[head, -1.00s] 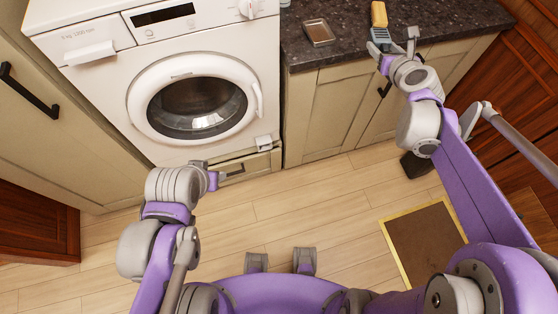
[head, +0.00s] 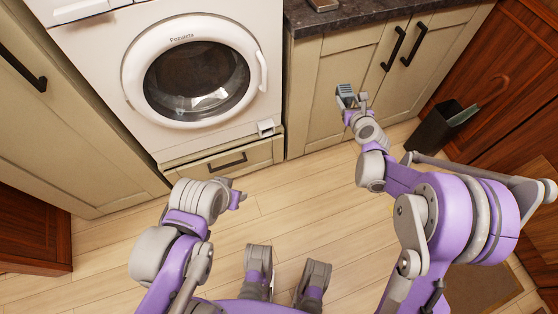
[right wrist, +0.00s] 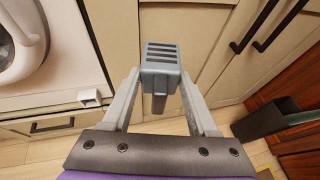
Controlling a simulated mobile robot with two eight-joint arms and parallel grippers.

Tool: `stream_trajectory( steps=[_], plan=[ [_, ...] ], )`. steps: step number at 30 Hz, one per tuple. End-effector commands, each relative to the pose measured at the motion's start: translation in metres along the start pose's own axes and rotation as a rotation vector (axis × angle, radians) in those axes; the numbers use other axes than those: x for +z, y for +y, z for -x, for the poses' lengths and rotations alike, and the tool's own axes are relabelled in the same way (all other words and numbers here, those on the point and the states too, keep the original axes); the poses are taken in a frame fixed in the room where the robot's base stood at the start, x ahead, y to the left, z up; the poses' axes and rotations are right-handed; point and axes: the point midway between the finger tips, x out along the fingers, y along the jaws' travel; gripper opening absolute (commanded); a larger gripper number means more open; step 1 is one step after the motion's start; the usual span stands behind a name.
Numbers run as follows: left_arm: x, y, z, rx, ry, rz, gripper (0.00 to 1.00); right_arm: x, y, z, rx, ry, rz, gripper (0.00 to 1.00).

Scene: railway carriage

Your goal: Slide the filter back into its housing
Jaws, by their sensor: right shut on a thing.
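The filter (head: 345,92) is a blue-grey block with slots across its face and a narrower stem. My right gripper (head: 355,102) is shut on it and holds it in the air in front of the cabinet doors. The filter also fills the middle of the right wrist view (right wrist: 160,58), between my two fingers.
A drawer (head: 228,160) sits under the machine. The dark countertop (head: 380,9) is above the cabinet. A dark bin (head: 432,132) with an umbrella stands at the right, near a brown mat (head: 480,290). The floor (head: 300,195) before the machine is clear.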

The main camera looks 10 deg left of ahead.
Motion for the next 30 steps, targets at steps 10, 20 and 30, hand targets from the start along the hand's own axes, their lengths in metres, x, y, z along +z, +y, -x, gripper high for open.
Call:
stream_trajectory(
  steps=[10, 20, 30],
  plan=[
    [0.031, 0.0, -0.081, 0.0, -0.03, 0.0, 0.5, -0.164, 0.11, -0.098, 0.127, 0.0, 0.048, 0.01],
    [0.045, 0.0, -0.133, 0.0, -0.043, 0.0, 0.5, -0.285, 0.2, -0.142, 0.224, -0.013, 0.085, 0.01],
    [0.047, 0.0, -0.141, 0.0, -0.044, 0.0, 0.5, -0.313, 0.225, -0.146, 0.249, -0.021, 0.097, 0.01]
  ],
)
